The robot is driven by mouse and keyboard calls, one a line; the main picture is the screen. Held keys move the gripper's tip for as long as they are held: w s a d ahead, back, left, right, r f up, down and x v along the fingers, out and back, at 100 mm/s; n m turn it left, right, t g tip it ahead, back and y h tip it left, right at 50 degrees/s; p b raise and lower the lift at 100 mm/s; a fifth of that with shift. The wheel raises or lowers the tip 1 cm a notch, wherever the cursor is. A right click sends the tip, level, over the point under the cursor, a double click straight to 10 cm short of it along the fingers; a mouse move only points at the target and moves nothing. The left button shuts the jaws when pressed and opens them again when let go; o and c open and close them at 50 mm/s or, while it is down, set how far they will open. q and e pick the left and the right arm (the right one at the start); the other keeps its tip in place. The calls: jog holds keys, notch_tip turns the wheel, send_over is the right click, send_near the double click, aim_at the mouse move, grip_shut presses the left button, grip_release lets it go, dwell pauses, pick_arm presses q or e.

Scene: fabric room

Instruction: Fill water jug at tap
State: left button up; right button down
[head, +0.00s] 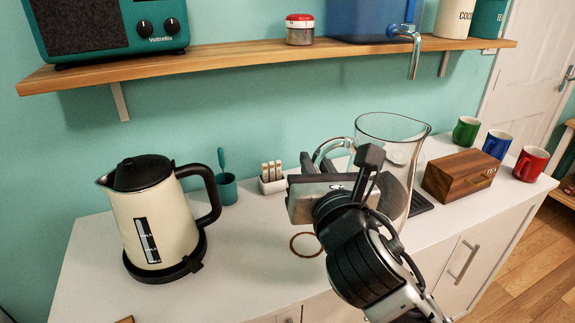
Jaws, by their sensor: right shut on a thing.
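A clear glass jug (397,137) is upright, below and slightly left of the metal tap (415,55). The tap sticks out from a blue tank (372,17) on the wall shelf. The jug's open rim is below the spout, and I see no water in it. My right gripper (338,182) is shut on the jug's handle (326,152) at the jug's left side. My arm hides the jug's lower left part, so I cannot tell whether its base touches the dark tray (422,204). My left gripper is not in view.
A cream kettle (165,225) stands at left on the white counter (240,272). A teal pot (228,189) and a small sachet holder (271,182) stand behind. A wooden box (455,177) and green, blue and red mugs (531,163) are at right. The shelf (250,60) overhangs the back.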

jog(key=shift+s+d+r, duration=0.75)
jog(key=shift+s+d, duration=0.2)
jog(key=shift+d, duration=0.1)
